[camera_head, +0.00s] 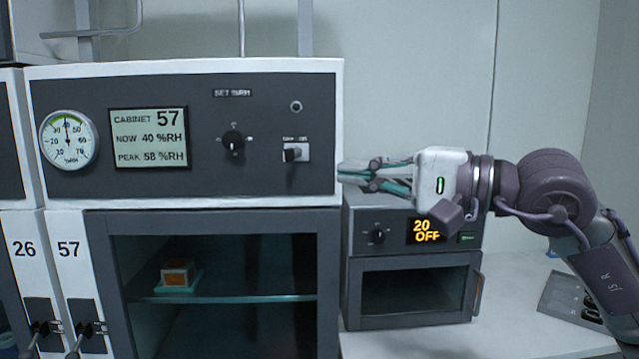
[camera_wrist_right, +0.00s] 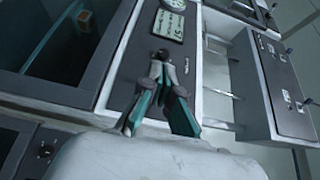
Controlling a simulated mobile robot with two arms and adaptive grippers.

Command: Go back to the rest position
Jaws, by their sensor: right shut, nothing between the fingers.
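My right gripper (camera_head: 345,174) is white with teal-lined fingers. In the head view it points left and shows just right of the switch (camera_head: 294,153) on the cabinet's control panel (camera_head: 262,105). Its fingers are together and hold nothing. In the right wrist view the gripper (camera_wrist_right: 161,60) shows with its fingertips close together in front of the panel (camera_wrist_right: 131,72). I cannot tell whether the fingertips touch the panel. My left gripper is in neither view.
A small oven-like unit (camera_head: 361,268) reading "20 OFF" stands under my right arm. The cabinet's glass door (camera_head: 225,331) is below the panel, with an orange item (camera_head: 179,272) on a shelf inside. The white bench (camera_head: 510,325) has free room at right, beside a grey device (camera_head: 575,298).

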